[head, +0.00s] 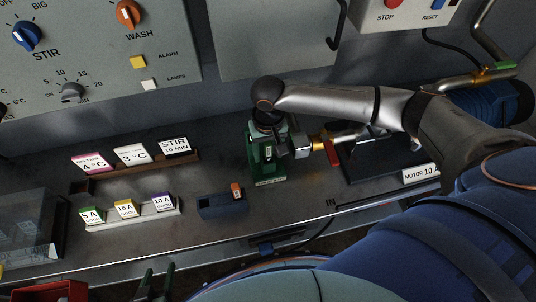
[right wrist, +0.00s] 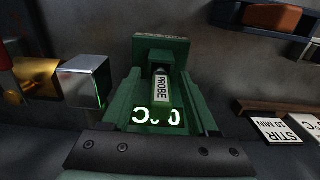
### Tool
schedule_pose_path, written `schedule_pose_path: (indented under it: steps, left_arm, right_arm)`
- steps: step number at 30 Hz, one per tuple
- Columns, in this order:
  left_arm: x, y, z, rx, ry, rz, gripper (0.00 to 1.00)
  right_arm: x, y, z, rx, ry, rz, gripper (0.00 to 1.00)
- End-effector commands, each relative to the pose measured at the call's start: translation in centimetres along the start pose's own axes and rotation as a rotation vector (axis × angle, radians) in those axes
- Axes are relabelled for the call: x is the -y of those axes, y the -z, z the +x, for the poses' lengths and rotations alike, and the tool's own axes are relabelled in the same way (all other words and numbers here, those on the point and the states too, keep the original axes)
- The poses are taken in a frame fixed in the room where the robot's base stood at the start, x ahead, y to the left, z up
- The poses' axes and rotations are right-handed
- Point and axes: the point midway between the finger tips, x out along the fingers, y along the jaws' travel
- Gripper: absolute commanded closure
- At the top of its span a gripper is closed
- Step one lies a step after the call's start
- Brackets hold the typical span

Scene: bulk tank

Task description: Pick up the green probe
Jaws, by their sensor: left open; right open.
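The green probe (right wrist: 162,92), marked PROBE, stands in the middle of the right wrist view, in front of a green block (right wrist: 160,45) and close to bright digits. In the head view the green instrument (head: 268,170) stands upright on the counter beneath my right wrist. My right gripper (right wrist: 162,78) is open, its green fingers on either side of the probe; I cannot tell whether they touch it. In the head view my right gripper (head: 268,138) is partly hidden by its own wrist. My left gripper (head: 158,283) is open and empty at the lower left, below the counter's front edge.
A metal valve with a red handle (head: 332,152) stands close right of the instrument. A blue holder (head: 222,205) with an orange-brown piece lies left of it. Card racks (head: 135,212) stand further left. A clear box (head: 30,225) is at the far left.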

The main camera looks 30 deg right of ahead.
Motion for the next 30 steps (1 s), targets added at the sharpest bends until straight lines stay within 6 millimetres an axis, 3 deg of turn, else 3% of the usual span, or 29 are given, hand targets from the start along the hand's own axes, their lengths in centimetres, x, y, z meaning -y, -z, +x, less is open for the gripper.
schedule_pose_path:
  steps: [7,23,30]
  left_arm:
    - [0.01,0.03,0.02,-0.001,0.0,0.001,0.41]
    - [0.03,0.13,0.05,-0.003,0.0,0.001,0.41]
    - [0.04,0.15,0.06,-0.003,0.0,0.001,0.41]
  right_arm:
    - [0.01,0.0,0.15,0.0,0.0,0.0,0.41]
    - [0.02,0.01,0.11,-0.001,0.0,0.0,1.0]
    - [0.01,0.02,0.1,-0.001,0.0,0.0,1.0]
